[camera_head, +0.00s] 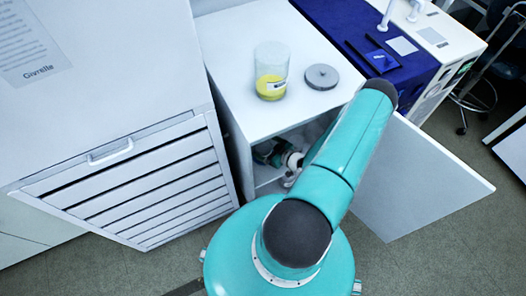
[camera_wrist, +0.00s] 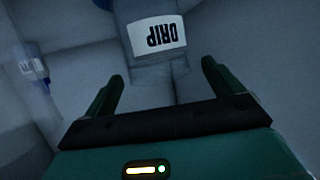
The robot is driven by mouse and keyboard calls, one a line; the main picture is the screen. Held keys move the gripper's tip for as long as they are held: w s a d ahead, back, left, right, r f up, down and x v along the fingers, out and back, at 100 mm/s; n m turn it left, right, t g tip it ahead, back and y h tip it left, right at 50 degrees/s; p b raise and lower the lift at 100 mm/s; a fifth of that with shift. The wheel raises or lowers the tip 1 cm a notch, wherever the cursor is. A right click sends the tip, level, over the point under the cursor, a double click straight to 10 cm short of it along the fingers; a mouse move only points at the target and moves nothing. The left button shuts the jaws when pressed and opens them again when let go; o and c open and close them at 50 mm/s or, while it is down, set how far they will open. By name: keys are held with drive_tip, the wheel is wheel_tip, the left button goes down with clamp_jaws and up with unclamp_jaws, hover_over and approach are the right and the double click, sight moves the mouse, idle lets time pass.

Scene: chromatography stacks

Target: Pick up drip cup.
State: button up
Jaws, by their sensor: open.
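The drip cup (camera_wrist: 158,67) is a translucent container with a white label reading "DRIP", seen upside down at the top middle of the wrist view. My gripper (camera_wrist: 161,85) is open, with one dark green finger on each side of the picture. The cup shows between and a little beyond the fingertips, and no finger is seen touching it. In the head view my teal arm reaches into the open white cabinet (camera_head: 232,135), and the cup cannot be made out there.
In the wrist view, a pale bottle with a blue band (camera_wrist: 32,66) stands at the left. On the cabinet top are a clear jar with yellow contents (camera_head: 271,72) and a grey disc (camera_head: 322,77). The cabinet door (camera_head: 412,185) stands open at the right.

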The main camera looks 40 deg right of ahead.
drive_tip(key=x, duration=0.4)
drive_tip(key=shift+f, duration=0.1)
drive_tip(key=shift+c, duration=0.4)
drive_tip(key=c, duration=1.2)
drive_tip(key=shift+w+r, duration=0.1)
drive_tip(key=shift+r, duration=0.35)
